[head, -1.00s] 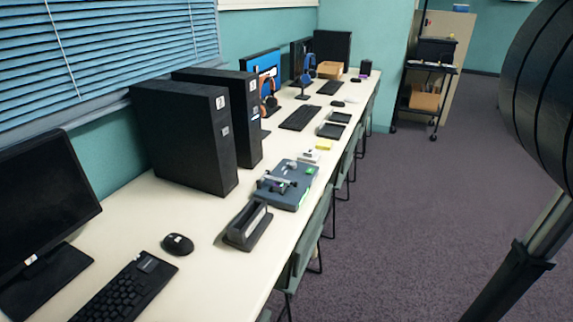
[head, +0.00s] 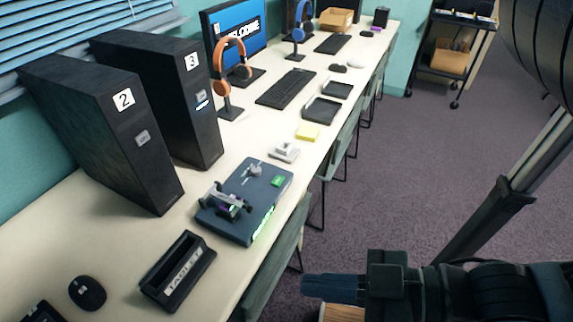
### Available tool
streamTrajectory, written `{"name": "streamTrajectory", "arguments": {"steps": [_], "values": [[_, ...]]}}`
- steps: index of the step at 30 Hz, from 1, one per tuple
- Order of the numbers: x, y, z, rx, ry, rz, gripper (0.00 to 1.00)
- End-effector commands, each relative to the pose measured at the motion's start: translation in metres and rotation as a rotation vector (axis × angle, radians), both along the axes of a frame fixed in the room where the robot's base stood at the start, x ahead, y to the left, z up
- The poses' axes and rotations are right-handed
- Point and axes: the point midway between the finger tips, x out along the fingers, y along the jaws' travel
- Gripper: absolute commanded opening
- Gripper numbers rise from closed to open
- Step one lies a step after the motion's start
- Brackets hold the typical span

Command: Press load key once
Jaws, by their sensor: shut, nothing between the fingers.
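A blue-grey box device (head: 262,207) lies on the white desk near its front edge. It has a small green key (head: 278,181) on top, a small lever-like part (head: 255,171), a grey and purple mechanism and a green glowing strip on its front side. A separate pale grey block with a raised cap (head: 284,151) sits just beyond the box. No label reading "load" is legible, so I cannot tell which is the load key. My gripper (head: 306,285) is shut and empty at the lower right, pointing left, apart from the box and off the desk's front side.
A black labelled holder (head: 178,273) and a mouse (head: 88,293) lie nearer. Two black towers (head: 110,120) stand along the wall. A yellow block (head: 307,132), black trays (head: 321,109) and an orange headset (head: 232,73) are farther back. Chairs (head: 275,255) line the desk's front.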

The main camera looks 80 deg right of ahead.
Motion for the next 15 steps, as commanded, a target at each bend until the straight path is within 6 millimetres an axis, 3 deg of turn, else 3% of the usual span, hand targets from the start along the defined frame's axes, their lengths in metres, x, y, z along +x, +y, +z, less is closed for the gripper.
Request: {"name": "streamTrajectory", "arguments": {"steps": [15], "values": [[0.0047, -0.0023, -0.0041, -0.013, 0.005, -0.016, 0.0]]}}
